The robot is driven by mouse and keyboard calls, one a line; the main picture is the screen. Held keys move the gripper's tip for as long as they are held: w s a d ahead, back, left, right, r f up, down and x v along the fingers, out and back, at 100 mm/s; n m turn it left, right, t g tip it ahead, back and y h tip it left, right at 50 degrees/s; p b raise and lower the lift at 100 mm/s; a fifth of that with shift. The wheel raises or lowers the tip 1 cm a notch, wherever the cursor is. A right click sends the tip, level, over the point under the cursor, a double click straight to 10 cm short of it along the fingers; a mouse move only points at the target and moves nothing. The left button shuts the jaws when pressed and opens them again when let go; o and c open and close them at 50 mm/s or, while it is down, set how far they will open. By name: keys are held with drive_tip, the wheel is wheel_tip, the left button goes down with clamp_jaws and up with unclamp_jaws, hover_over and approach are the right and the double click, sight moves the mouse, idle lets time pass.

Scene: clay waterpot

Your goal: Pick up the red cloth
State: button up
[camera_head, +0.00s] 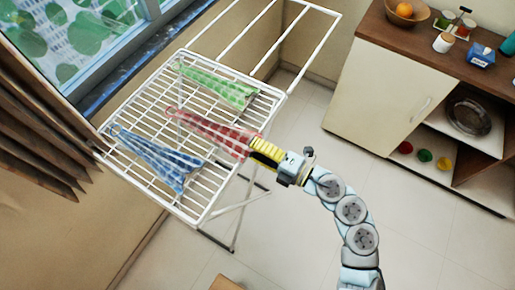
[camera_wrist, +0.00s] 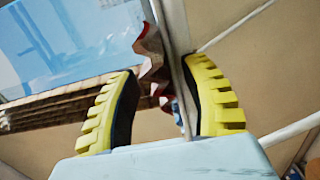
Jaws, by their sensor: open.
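The red checked cloth (camera_head: 208,132) lies across the middle of the white wire drying rack (camera_head: 271,92) in the head view. My gripper (camera_head: 257,147) is at the cloth's right end, by the rack's right edge. In the wrist view, the yellow fingers of my gripper (camera_wrist: 162,72) are open and spread apart. A red and white edge of the cloth (camera_wrist: 149,50) shows beyond and between them, beside a pale rack bar (camera_wrist: 177,60). I cannot tell whether the fingers touch the cloth.
A green cloth (camera_head: 218,84) lies farther back on the rack and a blue cloth (camera_head: 158,156) nearer the front. A window (camera_head: 80,35) is at the upper left. A cabinet (camera_head: 385,75) with bowls and jars stands at the right. Open tiled floor (camera_head: 290,225) lies between.

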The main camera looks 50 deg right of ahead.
drive_tip(key=shift+c, duration=0.2)
clamp_jaws()
drive_tip(key=shift+f, duration=0.1)
wheel_tip(320, 180, up, 3)
drive_tip(key=shift+f+p, duration=0.1)
drive_tip(key=shift+p, duration=1.15)
drive_tip(key=s+d+r+p, duration=0.1)
drive_tip(key=s+r+p, duration=0.1)
drive_tip(key=s, duration=0.5)
drive_tip(key=s+d+r+p, duration=0.2)
drive_tip(key=s+r+p, duration=0.1)
drive_tip(key=s+p, duration=0.2)
drive_tip(key=shift+v, duration=0.85)
drive_tip(key=shift+a, duration=0.15)
